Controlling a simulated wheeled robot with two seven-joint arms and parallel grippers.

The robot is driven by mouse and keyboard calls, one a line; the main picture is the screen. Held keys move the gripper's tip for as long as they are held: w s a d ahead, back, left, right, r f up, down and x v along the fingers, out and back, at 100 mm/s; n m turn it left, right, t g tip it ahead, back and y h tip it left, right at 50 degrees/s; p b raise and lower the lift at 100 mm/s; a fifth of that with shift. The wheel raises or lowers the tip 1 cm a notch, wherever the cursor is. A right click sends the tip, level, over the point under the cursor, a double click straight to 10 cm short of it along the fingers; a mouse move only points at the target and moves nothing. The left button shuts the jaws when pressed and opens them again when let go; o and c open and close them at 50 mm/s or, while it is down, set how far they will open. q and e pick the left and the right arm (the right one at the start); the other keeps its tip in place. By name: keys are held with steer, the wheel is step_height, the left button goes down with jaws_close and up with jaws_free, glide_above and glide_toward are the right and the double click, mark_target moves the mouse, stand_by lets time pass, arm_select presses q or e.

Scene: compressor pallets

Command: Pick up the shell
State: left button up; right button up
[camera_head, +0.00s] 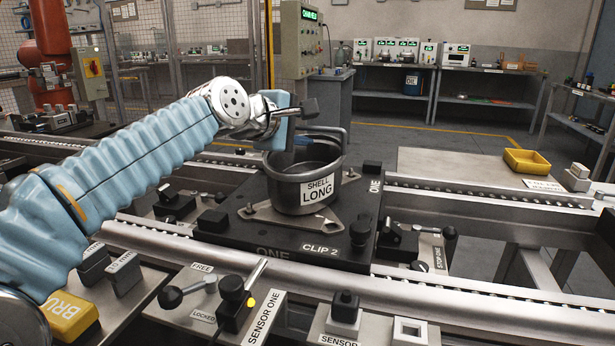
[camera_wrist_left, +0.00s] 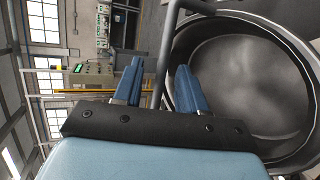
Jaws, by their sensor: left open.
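The shell (camera_head: 304,188), a dark grey open pot labelled SHELL LONG, stands upright on the black CLIP 2 pallet (camera_head: 290,250). A bent grey tube rises at its back rim. My left gripper (camera_head: 290,130) is at the rim's upper left, fingers open. In the left wrist view, the shell (camera_wrist_left: 278,128) shows its open mouth at the right. The tube passes between the two blue fingers of the left gripper (camera_wrist_left: 160,68), which are apart. Whether either finger touches it, I cannot tell. My right gripper is not in view.
Black knobs stand on the pallet around the shell, one at the front right (camera_head: 361,230). Conveyor rails (camera_head: 480,300) run along the front. The SENSOR ONE lever (camera_head: 240,295) stands in front. A yellow tray (camera_head: 527,162) lies on the right table.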

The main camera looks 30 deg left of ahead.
arm_select(q)
steer(key=x, duration=0.3)
steer(key=shift+d, duration=0.1)
steer(key=shift+s, duration=0.1)
jaws_close()
steer(key=shift+f, duration=0.1)
stand_by(1.0)
steer(key=shift+r, duration=0.25)
